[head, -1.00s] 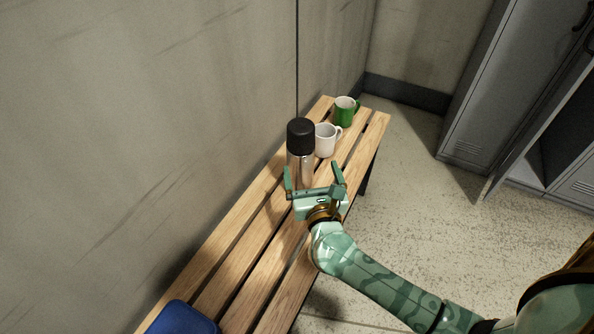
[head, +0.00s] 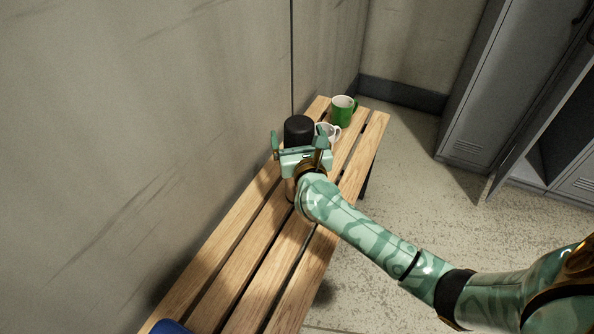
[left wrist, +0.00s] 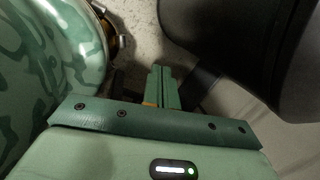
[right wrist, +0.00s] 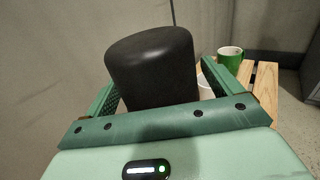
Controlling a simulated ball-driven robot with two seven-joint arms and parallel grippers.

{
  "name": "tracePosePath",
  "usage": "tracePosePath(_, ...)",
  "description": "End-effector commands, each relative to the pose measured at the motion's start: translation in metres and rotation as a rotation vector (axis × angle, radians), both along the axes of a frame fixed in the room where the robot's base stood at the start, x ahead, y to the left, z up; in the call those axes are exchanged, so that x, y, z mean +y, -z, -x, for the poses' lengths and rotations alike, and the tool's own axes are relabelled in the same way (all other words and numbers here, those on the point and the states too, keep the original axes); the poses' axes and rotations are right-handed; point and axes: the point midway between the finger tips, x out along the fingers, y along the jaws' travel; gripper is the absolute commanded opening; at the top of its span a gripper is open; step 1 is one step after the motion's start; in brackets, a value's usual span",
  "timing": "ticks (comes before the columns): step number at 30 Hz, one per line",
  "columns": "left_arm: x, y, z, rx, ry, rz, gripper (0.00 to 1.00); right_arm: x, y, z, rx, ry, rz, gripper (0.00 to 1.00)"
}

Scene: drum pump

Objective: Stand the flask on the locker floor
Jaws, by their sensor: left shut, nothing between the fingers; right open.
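The flask, steel with a black cap (head: 299,130), stands upright on the wooden bench; my right gripper hides most of its body. My right gripper (head: 298,146) is open, with one finger on each side of the flask near the cap. The right wrist view shows the black cap (right wrist: 152,65) between the spread fingers; I cannot tell whether they touch it. My left gripper (left wrist: 163,78) is shut and empty in the left wrist view, away from the flask. The open locker's pale floor (head: 527,172) shows at the right of the head view.
A white mug (head: 328,132) stands close behind the flask, and a green mug (head: 343,110) stands farther back on the bench (head: 240,255). A blue object (head: 168,327) lies at the bench's near end. A wall borders the bench; the floor between bench and lockers is clear.

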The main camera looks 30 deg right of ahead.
Motion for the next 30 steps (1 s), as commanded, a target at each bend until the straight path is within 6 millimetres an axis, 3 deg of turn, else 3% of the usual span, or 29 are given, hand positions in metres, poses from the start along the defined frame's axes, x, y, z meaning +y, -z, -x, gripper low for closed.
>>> tracePosePath(10,0.0011,-0.0074,-0.0063,-0.008,0.007,-0.01,0.0,-0.0021,-0.0007,-0.0048,0.0,0.0,0.0,0.88)
tracePosePath(18,0.001,-0.0071,-0.0061,-0.008,0.006,-0.01,0.0,-0.002,-0.0004,-0.0046,0.0,0.0,0.0,0.15)
tracePosePath(19,0.001,-0.0071,-0.0061,-0.008,0.006,-0.01,0.0,-0.002,-0.0014,-0.0048,-0.002,0.0,0.0,0.15)
tracePosePath(20,0.0011,-0.0072,-0.0062,-0.008,0.006,-0.01,0.0,-0.002,-0.0014,-0.0048,-0.002,0.0,0.0,0.08)
tracePosePath(30,0.0005,-0.0054,-0.0036,-0.009,0.002,-0.003,0.0,-0.002,-0.0051,-0.0046,-0.002,0.0,0.0,0.08)
